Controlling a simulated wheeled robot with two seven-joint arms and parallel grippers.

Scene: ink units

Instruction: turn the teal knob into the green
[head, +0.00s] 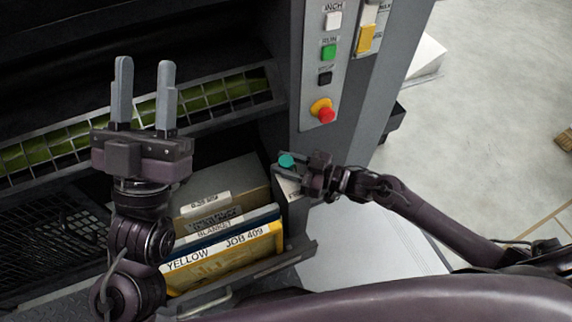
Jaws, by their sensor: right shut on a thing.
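The teal knob (286,160) is on the front of the grey machine, low on its right post, below the red stop button. My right gripper (296,165) reaches in from the right and is shut on the knob, its fingers around it. The scale and any green zone by the knob are too small or hidden behind the gripper to read. My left gripper (146,85) is raised at the left, fingers pointing up, open and empty, well apart from the knob.
A control panel above the knob has a white INCH button (333,20), a green RUN button (328,52), a black STOP button (325,78) and a red mushroom button (324,112). Below, a bin holds a yellow folder (225,259) and others. Floor at right is mostly clear.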

